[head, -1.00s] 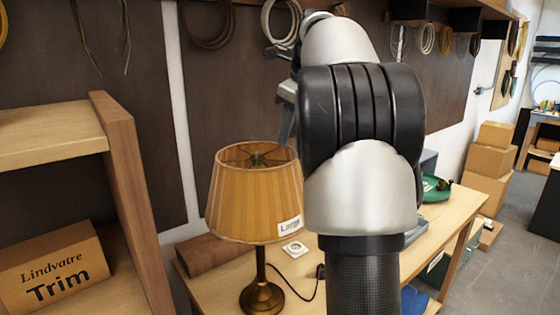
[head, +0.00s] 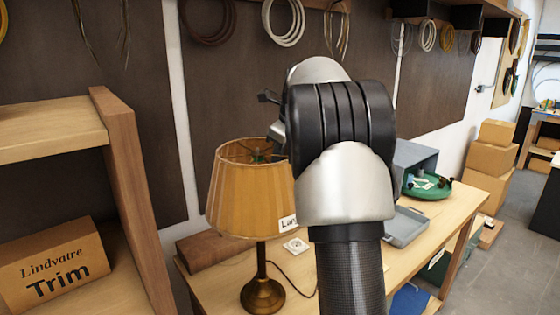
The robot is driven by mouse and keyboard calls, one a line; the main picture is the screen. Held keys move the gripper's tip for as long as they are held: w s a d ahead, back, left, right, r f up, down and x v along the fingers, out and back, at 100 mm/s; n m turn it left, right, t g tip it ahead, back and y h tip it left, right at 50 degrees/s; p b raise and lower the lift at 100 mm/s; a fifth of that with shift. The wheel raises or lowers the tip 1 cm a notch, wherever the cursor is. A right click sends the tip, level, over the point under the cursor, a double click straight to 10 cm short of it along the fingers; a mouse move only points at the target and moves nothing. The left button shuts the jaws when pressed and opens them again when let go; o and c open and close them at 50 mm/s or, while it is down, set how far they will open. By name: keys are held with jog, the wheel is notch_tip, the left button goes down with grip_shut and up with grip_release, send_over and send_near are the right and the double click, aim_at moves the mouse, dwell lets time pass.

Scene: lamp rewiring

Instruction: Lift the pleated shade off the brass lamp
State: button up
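The pleated shade (head: 245,195), tan with a label reading "Lar…" at its lower right, sits on the brass lamp (head: 262,292). The lamp stands upright on the wooden bench, and a dark fitting shows inside the shade's open top. My arm rises in front, to the right of the shade, and covers part of its right edge. A small part of my gripper (head: 270,112) shows beyond the arm, above and to the right of the shade's top rim. The fingertips are mostly hidden, so its opening cannot be judged.
A wooden shelf (head: 126,180) with a "Lindvatre Trim" box (head: 52,262) stands at left. On the bench (head: 455,205) are a wooden block (head: 212,247), a white outlet-like plate (head: 295,246), a grey case (head: 412,163) and a green round item (head: 428,187). A lamp cord trails right.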

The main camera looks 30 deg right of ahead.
jog(key=shift+c, duration=0.3)
grip_shut()
jog(key=shift+r, duration=0.2)
jog(key=shift+r+p, duration=0.9)
jog(key=shift+p, duration=0.3)
